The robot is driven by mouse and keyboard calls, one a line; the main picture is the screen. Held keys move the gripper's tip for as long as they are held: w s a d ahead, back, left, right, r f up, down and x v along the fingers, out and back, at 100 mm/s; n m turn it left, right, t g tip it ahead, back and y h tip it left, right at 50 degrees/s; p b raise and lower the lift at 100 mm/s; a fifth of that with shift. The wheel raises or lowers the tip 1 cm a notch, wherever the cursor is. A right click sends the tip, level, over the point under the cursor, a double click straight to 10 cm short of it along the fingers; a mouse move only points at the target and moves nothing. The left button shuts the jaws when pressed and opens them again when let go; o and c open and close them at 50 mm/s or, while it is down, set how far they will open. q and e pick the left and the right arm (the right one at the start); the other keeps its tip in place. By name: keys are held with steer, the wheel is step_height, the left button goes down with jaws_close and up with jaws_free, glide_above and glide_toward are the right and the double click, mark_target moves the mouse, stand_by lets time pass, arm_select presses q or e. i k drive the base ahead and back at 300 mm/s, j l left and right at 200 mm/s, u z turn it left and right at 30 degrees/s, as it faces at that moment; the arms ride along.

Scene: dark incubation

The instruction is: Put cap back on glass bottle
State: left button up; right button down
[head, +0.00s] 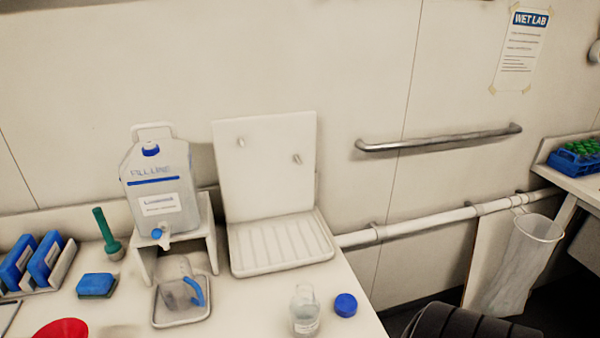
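A clear glass bottle (304,312) stands upright near the front right of the white counter. It has a pale label, and its neck is open at the top. A blue cap (346,305) lies on the counter just right of the bottle, apart from it. Neither of my grippers shows in the head view, so I cannot tell whether they are open or shut.
A white carboy (160,190) with a tap stands on a stand, with a jug (178,288) on a tray below. A drying rack (280,245) is behind the bottle. A blue sponge (96,286) and red funnel (62,329) are left. The counter's right edge is close to the cap.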

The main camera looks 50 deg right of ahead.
mark_target(305, 306)
steer(key=z, duration=1.6)
